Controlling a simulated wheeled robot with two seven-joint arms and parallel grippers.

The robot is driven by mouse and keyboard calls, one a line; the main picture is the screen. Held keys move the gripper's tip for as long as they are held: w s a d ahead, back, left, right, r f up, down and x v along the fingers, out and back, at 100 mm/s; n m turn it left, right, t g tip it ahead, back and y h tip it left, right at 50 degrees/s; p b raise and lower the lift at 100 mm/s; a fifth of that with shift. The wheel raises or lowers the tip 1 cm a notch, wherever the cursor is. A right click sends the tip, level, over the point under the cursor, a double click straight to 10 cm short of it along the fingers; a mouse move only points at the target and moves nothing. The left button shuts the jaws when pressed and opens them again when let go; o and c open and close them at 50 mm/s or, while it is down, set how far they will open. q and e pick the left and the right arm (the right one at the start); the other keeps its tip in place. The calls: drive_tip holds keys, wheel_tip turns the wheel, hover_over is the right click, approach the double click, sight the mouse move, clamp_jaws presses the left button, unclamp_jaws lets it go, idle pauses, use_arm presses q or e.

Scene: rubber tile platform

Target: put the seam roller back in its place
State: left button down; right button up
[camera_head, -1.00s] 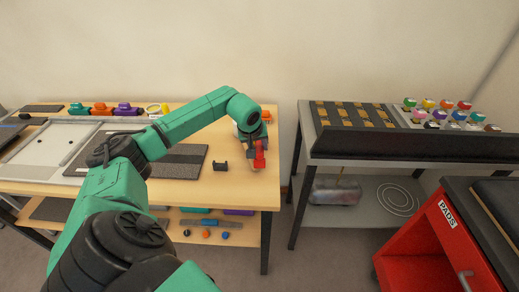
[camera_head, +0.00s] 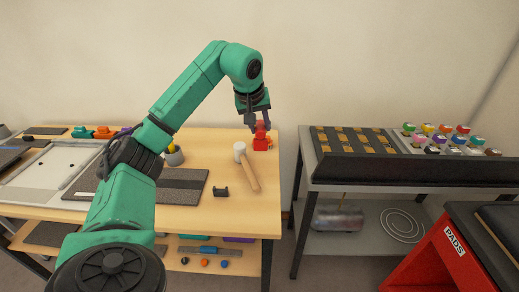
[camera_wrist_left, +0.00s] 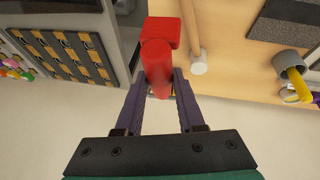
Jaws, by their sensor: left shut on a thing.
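My left gripper (camera_head: 258,118) is shut on a rounded red piece, which shows between its fingers in the left wrist view (camera_wrist_left: 157,65). The piece is at or just above a red block (camera_head: 262,144) at the table's back right; whether they touch I cannot tell. The block also shows in the left wrist view (camera_wrist_left: 160,30). A tool with a white cylindrical head and wooden handle (camera_head: 250,174) lies left of the block. A small black U-shaped cradle (camera_head: 221,191) stands empty nearer the front. I cannot tell for sure which item is the seam roller. My right gripper is out of view.
A grey cup (camera_head: 174,156) holds a yellow item beside a dark mat (camera_head: 182,188). Coloured pieces (camera_head: 95,132) stand along the back left. Across a gap, a grey stand (camera_head: 318,160) bears bottles. The wooden table's (camera_head: 215,213) front right is clear.

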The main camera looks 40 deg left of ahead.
sight(258, 140)
use_arm(q)
drive_tip(key=shift+m+t+y, duration=0.4)
drive_tip(key=shift+t+y, duration=0.1)
drive_tip(key=shift+t, duration=0.3)
drive_tip(key=r, duration=0.2)
drive_tip(key=s+r+p, duration=0.1)
drive_tip(key=r, duration=0.2)
drive_tip(key=shift+d+r, duration=0.15)
drive_tip(key=shift+r, duration=0.1)
wheel_tip(258, 140, down, 10)
drive_tip(key=shift+s+r+b, duration=0.15)
drive_tip(key=shift+r+b, duration=0.05)
drive_tip(key=shift+b, duration=0.9)
wheel_tip(258, 140, down, 10)
drive_tip(key=shift+d+r, duration=0.1)
drive_tip(key=shift+f+b, duration=0.4)
drive_tip(key=shift+f, duration=0.1)
drive_tip(key=c, duration=0.5)
unclamp_jaws()
drive_tip(key=shift+r, duration=0.15)
